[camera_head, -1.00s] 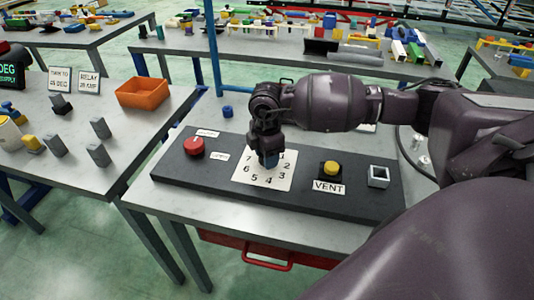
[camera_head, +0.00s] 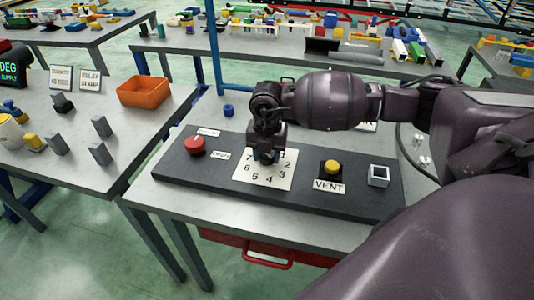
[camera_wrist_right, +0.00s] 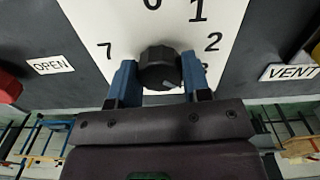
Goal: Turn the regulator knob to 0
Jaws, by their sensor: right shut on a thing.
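The regulator knob (camera_wrist_right: 160,68) is round and black with a small light mark on its face, seen in the right wrist view. It sits on a white dial plate (camera_head: 263,181) printed with numbers. 0, 1, 2 and 7 show around it in the wrist view, the 0 cut by the top edge. My right gripper (camera_wrist_right: 159,78) has its blue fingertips on either side of the knob and is shut on it. In the head view the right gripper (camera_head: 266,157) hides the knob and the dial's upper part. My left gripper is not in view.
The dark panel also holds a red button (camera_head: 195,146), a yellow VENT button (camera_head: 331,167) and a grey square socket (camera_head: 378,176). An orange bin (camera_head: 143,92) and several grey blocks stand on the left table.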

